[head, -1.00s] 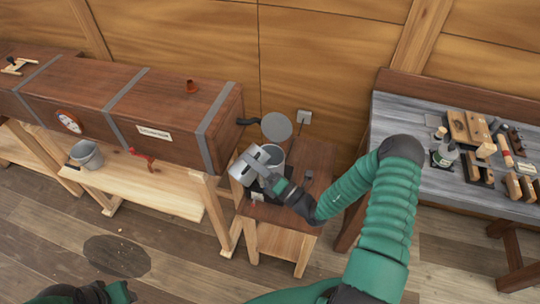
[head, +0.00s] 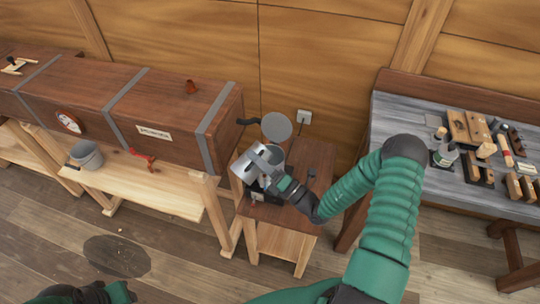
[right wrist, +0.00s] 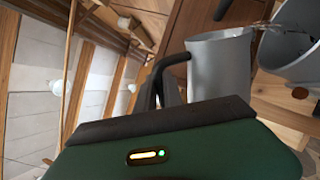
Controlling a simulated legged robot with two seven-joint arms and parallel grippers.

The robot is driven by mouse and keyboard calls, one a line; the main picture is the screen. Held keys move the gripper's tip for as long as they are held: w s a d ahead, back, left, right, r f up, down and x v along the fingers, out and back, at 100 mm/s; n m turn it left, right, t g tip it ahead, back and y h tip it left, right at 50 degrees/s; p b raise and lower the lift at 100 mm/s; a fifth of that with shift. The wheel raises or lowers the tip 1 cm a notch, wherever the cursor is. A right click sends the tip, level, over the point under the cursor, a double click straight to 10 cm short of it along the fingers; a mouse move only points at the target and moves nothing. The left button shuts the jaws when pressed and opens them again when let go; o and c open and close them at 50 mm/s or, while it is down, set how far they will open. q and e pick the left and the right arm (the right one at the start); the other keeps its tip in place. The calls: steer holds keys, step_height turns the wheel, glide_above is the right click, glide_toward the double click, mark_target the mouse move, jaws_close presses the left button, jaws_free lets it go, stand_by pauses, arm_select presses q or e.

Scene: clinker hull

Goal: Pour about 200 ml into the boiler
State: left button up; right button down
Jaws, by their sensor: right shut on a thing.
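My right gripper (head: 273,180) is shut on the black handle (right wrist: 172,65) of a grey metal jug (head: 246,164). The jug is tilted over beside the boiler (head: 274,154), an open grey pot on a small wooden stand. In the right wrist view the jug (right wrist: 222,68) is close, and a thin clear stream runs from its lip into the boiler's open mouth (right wrist: 296,40). The level inside the boiler cannot be read. The boiler's round grey lid (head: 276,126) stands raised behind it. My left gripper (head: 112,293) is at the bottom left edge, partly cut off; its jaws are unclear.
A long wooden box (head: 180,97) with metal bands, a dial and a label lies on trestles at left. A grey bucket (head: 87,155) stands on the shelf below it. A workbench (head: 400,115) with tools stands at right. A dark patch (head: 116,256) marks the floor.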

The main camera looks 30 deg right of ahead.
mark_target(249, 168)
steer(key=shift+d+r+m+t+h, duration=0.15)
steer(key=shift+r+m+t+h, duration=0.15)
steer(key=shift+r+m, duration=0.4)
stand_by(0.9)
steer(key=shift+w+d+f+m+h+p, duration=0.1)
steer(key=shift+d+f+m+h+p, duration=0.1)
steer(key=shift+d+m, duration=0.3)
steer(key=shift+d+f+m+h+p, duration=0.1)
steer(key=shift+d+m+h+p, duration=0.1)
steer(key=shift+d+m, duration=0.25)
stand_by(0.8)
steer(key=a+n, duration=0.1)
steer(key=a+n+y, duration=0.1)
steer(key=a+f+n, duration=0.1)
steer(key=n, duration=0.1)
steer(key=shift+s+a+b, duration=0.25)
steer(key=shift+s+b, duration=0.05)
steer(key=shift+b, duration=0.05)
steer(key=shift+a+f+n+g+y, duration=0.4)
steer(key=shift+f+n+g+y, duration=0.15)
steer(key=shift+n, duration=0.1)
steer(key=shift+a+f+n, duration=0.15)
steer(key=shift+a+n, duration=0.1)
steer(key=shift+n, duration=0.25)
steer(key=shift+n+p, duration=0.4)
steer(key=shift+f, duration=0.1)
steer(key=shift+a, duration=0.1)
